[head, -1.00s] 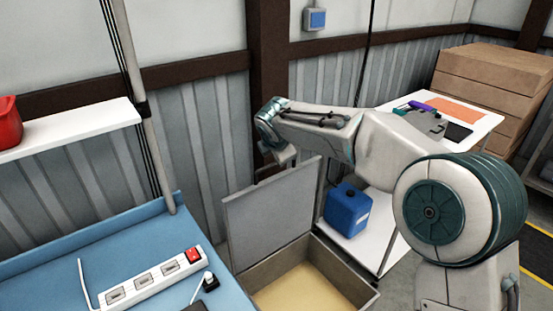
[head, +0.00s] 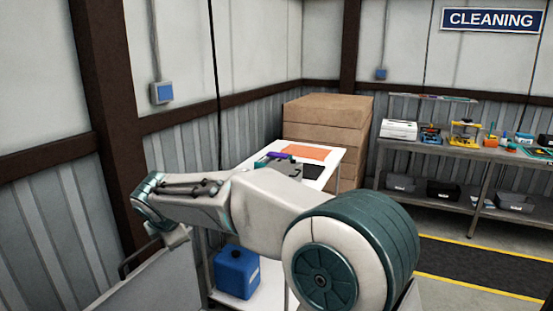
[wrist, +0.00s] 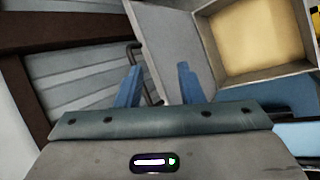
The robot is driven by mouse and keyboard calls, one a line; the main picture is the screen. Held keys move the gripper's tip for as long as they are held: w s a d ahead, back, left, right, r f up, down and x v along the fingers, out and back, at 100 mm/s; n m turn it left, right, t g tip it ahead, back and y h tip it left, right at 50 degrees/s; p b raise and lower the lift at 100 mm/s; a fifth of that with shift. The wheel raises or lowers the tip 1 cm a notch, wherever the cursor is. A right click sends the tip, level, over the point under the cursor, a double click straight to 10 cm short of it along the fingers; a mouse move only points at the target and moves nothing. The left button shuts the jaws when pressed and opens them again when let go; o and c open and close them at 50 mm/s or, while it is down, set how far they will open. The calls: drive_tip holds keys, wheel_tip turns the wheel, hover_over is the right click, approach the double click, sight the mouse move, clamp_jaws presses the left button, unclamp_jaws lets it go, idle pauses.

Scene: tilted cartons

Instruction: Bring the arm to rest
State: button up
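My arm reaches leftward across the head view, bent, with its far end near the dark wall post. My gripper shows in the wrist view (wrist: 160,85), with two blue fingers standing apart and nothing between them. In the head view the fingers are hidden behind or below the arm's far end. Beyond the fingers in the wrist view is the raised grey lid (wrist: 172,45) of a box. The open box (wrist: 205,50) beside it has a tan bottom.
The lid's top edge (head: 150,285) is close below my arm in the head view. A white cart (head: 328,158) with a blue canister (head: 236,270) on its lower shelf stands behind the arm. Stacked brown cartons (head: 325,115) and a workbench (head: 480,155) stand farther right.

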drive_tip(key=s+d+m+h, duration=0.15)
drive_tip(key=d+m, duration=0.25)
drive_tip(key=d, duration=0.5)
drive_tip(key=s+d+m+g+h, duration=0.1)
drive_tip(key=s+d+m, duration=0.3)
drive_tip(key=d, duration=0.5)
drive_tip(key=s+d+m+h, duration=0.1)
drive_tip(key=s+d+m, duration=0.1)
drive_tip(key=d+m, duration=0.5)
drive_tip(key=s+d+f+m+g, duration=0.1)
drive_tip(key=s+d+f+m, duration=0.2)
drive_tip(key=s+d+m, duration=0.2)
drive_tip(key=s+d+f+m+g+b, duration=0.1)
drive_tip(key=s+d+f+m, duration=0.2)
drive_tip(key=s+d+m, duration=0.3)
drive_tip(key=s+d+y, duration=0.1)
drive_tip(key=s+d, duration=0.4)
drive_tip(key=shift+s, duration=0.3)
